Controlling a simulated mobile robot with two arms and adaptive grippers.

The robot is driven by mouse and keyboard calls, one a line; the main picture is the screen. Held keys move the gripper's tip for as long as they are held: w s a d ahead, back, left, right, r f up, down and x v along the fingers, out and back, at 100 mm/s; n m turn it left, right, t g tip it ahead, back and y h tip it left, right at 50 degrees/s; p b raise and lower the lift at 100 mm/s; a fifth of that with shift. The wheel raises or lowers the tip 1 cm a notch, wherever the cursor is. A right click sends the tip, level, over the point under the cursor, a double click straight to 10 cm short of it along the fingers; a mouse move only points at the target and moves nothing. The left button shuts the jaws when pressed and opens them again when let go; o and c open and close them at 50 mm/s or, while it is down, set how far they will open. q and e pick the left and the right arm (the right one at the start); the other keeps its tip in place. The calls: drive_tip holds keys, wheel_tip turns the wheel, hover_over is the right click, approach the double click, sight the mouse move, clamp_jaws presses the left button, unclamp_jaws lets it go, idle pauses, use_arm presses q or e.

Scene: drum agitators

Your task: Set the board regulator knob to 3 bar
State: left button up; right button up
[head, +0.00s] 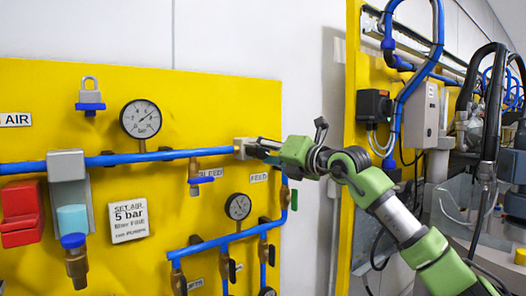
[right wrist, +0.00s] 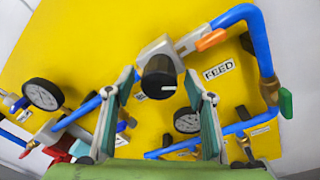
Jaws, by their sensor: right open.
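The regulator is a pale grey block (head: 241,149) at the right end of the upper blue pipe on the yellow board. Its round black knob (right wrist: 158,77) faces the right wrist camera and bears a short white mark pointing to the right. My right gripper (head: 266,148) is at the block in the head view. In the right wrist view its open fingers (right wrist: 162,82) stand either side of the knob; I cannot tell whether they touch it. The gripper hides most of the knob in the head view. A round gauge (head: 141,118) sits above the pipe. My left gripper is out of view.
A sign (head: 129,218) reads "SET AIR 5 bar". A padlock (head: 90,97), a red block (head: 22,214) and a filter unit (head: 67,167) are at left. A smaller gauge (head: 238,206) and valves are below my gripper. A blue pipe bend (right wrist: 255,30) runs close by.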

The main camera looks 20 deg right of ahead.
drive_tip(key=c, duration=1.1)
drive_tip(key=shift+r+n+h+b, duration=0.1)
drive_tip(key=shift+n+h+b, duration=0.35)
drive_tip(key=shift+n, duration=2.35)
drive_tip(key=o, duration=1.1)
